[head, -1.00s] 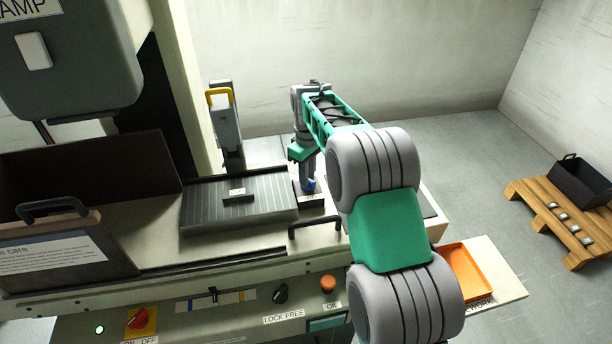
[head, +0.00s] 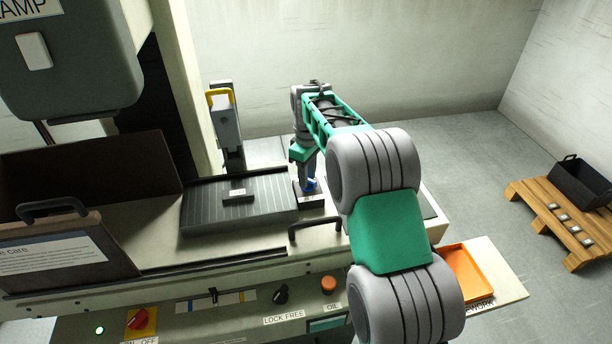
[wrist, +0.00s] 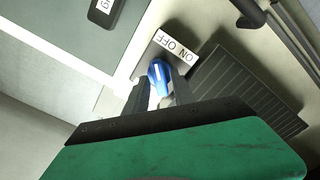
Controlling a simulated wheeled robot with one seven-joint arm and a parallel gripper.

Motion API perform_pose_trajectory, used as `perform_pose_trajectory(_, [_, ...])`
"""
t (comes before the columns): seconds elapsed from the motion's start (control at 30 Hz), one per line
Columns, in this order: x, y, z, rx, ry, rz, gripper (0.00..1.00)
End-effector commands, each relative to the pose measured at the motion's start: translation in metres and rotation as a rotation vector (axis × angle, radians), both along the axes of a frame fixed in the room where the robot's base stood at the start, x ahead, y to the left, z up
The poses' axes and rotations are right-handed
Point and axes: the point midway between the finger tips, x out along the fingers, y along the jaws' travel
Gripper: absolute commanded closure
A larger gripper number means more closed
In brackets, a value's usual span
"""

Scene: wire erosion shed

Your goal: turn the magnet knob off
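The magnet knob (wrist: 159,76) is blue with a white pointer line and sits on a small dark block beside the ribbed plate. In the head view the knob (head: 310,185) shows partly behind my fingers. A white label (wrist: 176,46) reading ON and OFF lies next to it, upside down in the wrist view. The white line points up and slightly left there, nearer the OFF word. My gripper (wrist: 160,88) comes down from above, with one dark finger on each side of the knob and seemingly against it. The fingers hide part of the knob's sides.
The ribbed dark plate (head: 205,209) lies left of the knob, with a small labelled block on it. A black bar handle (head: 313,224) rises in front. An orange tray (head: 468,272) is at the right.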

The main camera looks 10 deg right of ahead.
Motion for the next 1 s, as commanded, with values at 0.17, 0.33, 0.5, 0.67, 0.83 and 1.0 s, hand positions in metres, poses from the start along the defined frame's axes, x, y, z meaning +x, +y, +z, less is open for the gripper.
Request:
perform_pose_trajectory(0.17, [0.0,-0.001,-0.001,0.0,0.001,-0.002,0.62])
perform_pose_trajectory(0.33, [0.0,-0.001,0.001,0.0,0.001,-0.002,0.62])
perform_pose_trajectory(0.5, [0.001,-0.001,0.024,-0.001,-0.004,-0.002,0.62])
perform_pose_trajectory(0.67, [0.001,-0.001,0.058,0.0,-0.003,-0.002,0.62])
perform_pose_trajectory(0.83, [0.0,-0.001,0.076,0.0,0.001,-0.002,0.62])
perform_pose_trajectory(1.0, [0.0,-0.001,0.078,0.0,0.001,-0.002,0.62])
